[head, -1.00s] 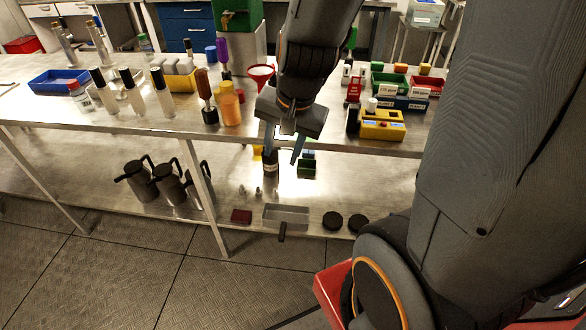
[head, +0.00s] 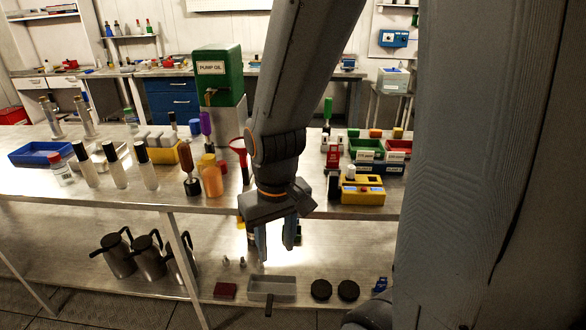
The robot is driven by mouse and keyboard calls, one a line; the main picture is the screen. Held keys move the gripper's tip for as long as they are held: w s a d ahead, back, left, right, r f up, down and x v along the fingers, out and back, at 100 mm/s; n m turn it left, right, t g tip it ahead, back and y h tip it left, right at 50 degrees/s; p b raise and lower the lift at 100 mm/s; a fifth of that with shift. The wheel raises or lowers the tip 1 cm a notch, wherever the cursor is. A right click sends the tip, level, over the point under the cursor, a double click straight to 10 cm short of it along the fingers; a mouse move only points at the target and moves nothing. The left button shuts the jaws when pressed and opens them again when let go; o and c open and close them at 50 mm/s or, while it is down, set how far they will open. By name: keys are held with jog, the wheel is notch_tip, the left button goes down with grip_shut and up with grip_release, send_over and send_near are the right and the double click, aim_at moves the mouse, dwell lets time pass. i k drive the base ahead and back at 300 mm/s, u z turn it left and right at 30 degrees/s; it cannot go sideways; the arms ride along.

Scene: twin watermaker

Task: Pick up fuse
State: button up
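I cannot pick out a fuse for sure in the head view. My gripper (head: 276,254) points down in front of the bench's front edge, above the lower shelf. Its two fingers are apart with nothing visible held between them. Small silver pieces (head: 242,262) stand on the lower shelf left of the fingers, too small to identify. Small labelled bins, one green (head: 366,146) and one red (head: 398,147), stand on the bench top to the right; their labels are too small to read. My arm hides part of the bench and shelf.
A yellow box (head: 362,190) sits at the bench's front right. On the lower shelf are a grey tray (head: 285,286), black discs (head: 321,289), a dark red block (head: 226,291) and metal jugs (head: 118,260).

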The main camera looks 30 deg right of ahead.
aim_at(350, 170)
jog(key=k, duration=0.5)
jog(key=z, duration=1)
jog(key=i, duration=0.7)
jog(key=z, duration=0.05)
